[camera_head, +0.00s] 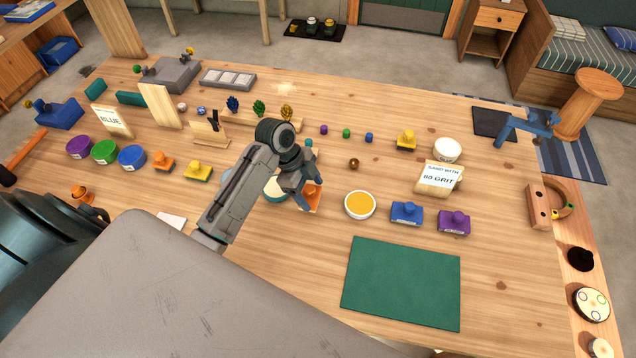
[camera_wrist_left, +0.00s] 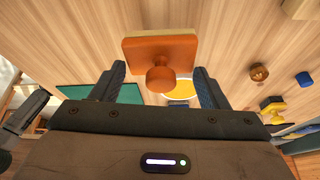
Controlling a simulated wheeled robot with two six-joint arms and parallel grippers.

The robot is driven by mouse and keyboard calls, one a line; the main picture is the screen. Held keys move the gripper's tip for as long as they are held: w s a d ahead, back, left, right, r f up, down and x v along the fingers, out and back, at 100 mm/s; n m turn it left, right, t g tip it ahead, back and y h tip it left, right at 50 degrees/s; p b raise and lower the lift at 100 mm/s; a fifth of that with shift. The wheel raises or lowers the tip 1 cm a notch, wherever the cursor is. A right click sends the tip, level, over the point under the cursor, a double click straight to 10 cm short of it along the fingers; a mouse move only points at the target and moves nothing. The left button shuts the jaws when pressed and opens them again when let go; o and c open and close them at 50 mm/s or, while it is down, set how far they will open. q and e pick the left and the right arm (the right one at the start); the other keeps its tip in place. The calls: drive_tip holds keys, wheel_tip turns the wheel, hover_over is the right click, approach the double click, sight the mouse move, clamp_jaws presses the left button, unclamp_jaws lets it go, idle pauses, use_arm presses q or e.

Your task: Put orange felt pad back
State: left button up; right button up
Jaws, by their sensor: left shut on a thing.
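My left gripper (camera_head: 303,186) is over the middle of the table, shut on the orange felt pad (camera_head: 314,201). In the left wrist view the pad (camera_wrist_left: 140,52) is a flat orange block with a round knob, and the knob lies between the two fingers (camera_wrist_left: 160,84). In the head view the gripper partly covers the pad, and I cannot tell how far it is above the table. Another orange block with a knob (camera_head: 163,161) stands at the left, beside a yellow one (camera_head: 198,171). My right gripper is not in view.
A round tin with a yellow-orange top (camera_head: 359,205) is just right of the gripper. A green mat (camera_head: 402,283) lies bare in front. Purple, green and blue tins (camera_head: 105,152) are left.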

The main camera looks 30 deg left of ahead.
sight(316, 186)
use_arm(q)
drive_tip(key=w, duration=0.3)
drive_tip(key=shift+w+d+f+p, duration=0.15)
drive_tip(key=shift+w+p, duration=0.1)
drive_tip(key=shift+p, duration=0.05)
wheel_tip(316, 186, down, 3)
drive_tip(key=shift+r+p, duration=0.2)
drive_tip(key=shift+p, duration=0.65)
drive_tip(key=shift+f, duration=0.5)
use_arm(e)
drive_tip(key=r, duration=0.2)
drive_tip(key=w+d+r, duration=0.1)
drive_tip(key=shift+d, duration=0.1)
use_arm(q)
drive_tip(key=shift+f, duration=0.1)
drive_tip(key=o, duration=0.9)
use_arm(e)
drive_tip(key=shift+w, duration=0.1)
